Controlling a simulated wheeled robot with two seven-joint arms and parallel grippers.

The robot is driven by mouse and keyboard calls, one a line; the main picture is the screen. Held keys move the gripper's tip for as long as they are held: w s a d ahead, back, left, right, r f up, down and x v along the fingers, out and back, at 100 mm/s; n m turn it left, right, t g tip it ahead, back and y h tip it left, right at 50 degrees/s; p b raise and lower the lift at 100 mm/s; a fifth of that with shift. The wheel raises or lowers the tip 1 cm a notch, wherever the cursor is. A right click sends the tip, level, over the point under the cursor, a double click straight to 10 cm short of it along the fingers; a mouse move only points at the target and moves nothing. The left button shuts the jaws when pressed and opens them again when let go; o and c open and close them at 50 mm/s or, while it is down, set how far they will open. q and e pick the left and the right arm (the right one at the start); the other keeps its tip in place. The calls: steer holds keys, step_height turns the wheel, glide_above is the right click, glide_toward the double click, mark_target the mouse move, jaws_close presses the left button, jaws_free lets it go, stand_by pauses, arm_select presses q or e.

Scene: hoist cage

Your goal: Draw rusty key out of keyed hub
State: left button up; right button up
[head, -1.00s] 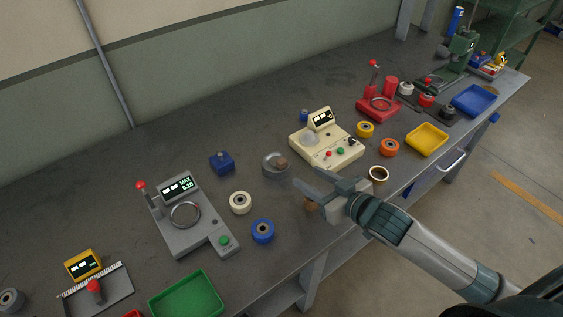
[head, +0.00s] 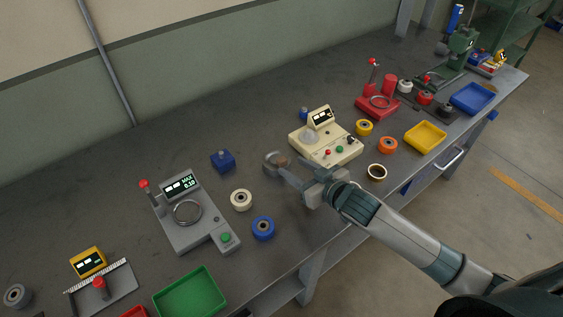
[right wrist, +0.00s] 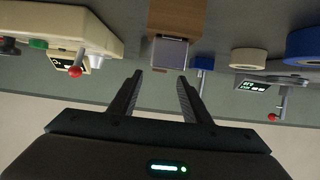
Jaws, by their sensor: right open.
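The keyed hub (head: 270,165) is a grey round piece on the bench, left of the cream machine. A small brown part at its right side (head: 282,161) looks like the rusty key. My right gripper (head: 291,178) is open, low over the bench, with its fingers pointing at the hub and partly covering it. In the right wrist view the open fingers (right wrist: 160,76) have nothing between them. A brown block (right wrist: 178,18) with a grey square piece (right wrist: 170,52) shows just beyond them; I cannot tell whether these are key and hub. My left gripper is not in view.
The cream machine (head: 325,150) stands close on the right. A cream roller (head: 241,200), a blue roller (head: 263,228) and a grey gauge (head: 190,215) are on the left. A blue weight (head: 222,161) sits behind left. The bench behind the hub is clear.

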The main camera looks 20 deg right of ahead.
mark_target(284, 162)
steer(key=p+x, duration=0.1)
steer(key=x, duration=0.2)
steer(key=shift+w+f+p, duration=0.15)
steer(key=shift+w+p, duration=0.05)
steer(key=shift+p, duration=0.1)
steer(key=shift+w+a+f, duration=0.2)
steer(key=shift+w+f, duration=0.1)
steer(key=shift+w, duration=0.15)
steer(key=shift+c, duration=0.6)
jaws_close()
